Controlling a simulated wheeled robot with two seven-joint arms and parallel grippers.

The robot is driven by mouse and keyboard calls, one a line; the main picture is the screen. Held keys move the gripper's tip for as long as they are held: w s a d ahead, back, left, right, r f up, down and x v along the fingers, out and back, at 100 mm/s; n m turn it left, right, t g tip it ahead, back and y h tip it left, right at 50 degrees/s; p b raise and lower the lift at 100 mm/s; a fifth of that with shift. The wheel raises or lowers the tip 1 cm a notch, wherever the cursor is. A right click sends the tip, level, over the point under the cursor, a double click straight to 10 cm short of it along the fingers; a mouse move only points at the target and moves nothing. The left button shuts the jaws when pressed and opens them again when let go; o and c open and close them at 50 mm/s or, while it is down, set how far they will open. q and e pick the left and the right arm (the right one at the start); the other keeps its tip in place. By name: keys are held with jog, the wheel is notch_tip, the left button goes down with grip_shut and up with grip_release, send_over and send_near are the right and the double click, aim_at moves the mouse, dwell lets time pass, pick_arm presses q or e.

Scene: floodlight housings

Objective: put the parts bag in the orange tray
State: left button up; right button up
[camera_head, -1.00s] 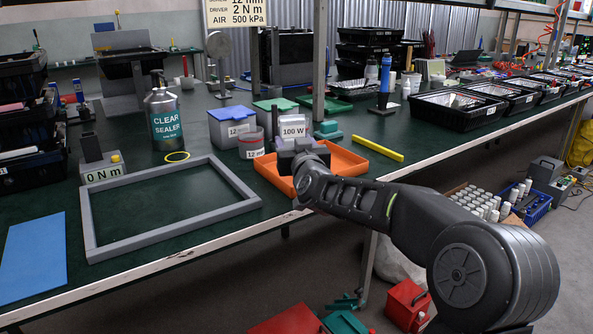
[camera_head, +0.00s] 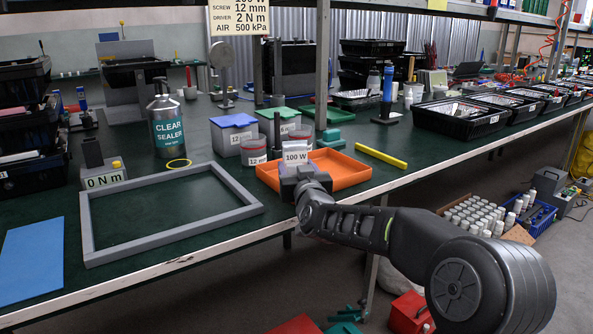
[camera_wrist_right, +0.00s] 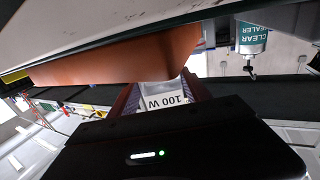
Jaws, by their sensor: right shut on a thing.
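The orange tray (camera_head: 345,172) lies on the green bench near its front edge. My right gripper (camera_head: 302,177) reaches in over the tray's front left part from the front. It is shut on the parts bag (camera_head: 295,158), a pale bag with a "100 W" label. The bag is low within the tray's outline; I cannot tell whether it touches the tray floor. In the right wrist view the bag (camera_wrist_right: 168,98) shows between the fingers, next to the orange tray wall (camera_wrist_right: 120,62). My left gripper is not in view.
Lidded bins (camera_head: 235,133) and red-banded round pots (camera_head: 253,150) stand close behind and left of the tray. A yellow bar (camera_head: 381,157) lies to its right. A grey frame (camera_head: 170,212) lies to the left. A sealer can (camera_head: 167,128) stands farther back.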

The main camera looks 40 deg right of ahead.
jog(key=shift+f, duration=0.15)
jog(key=o, duration=1.5)
jog(key=shift+c, duration=0.2)
jog(key=shift+s+r, duration=0.15)
jog(key=shift+r, duration=0.05)
jog(key=p+v, duration=0.1)
jog(key=v, duration=1)
jog(key=shift+s+p, duration=0.4)
jog(key=shift+a, duration=0.15)
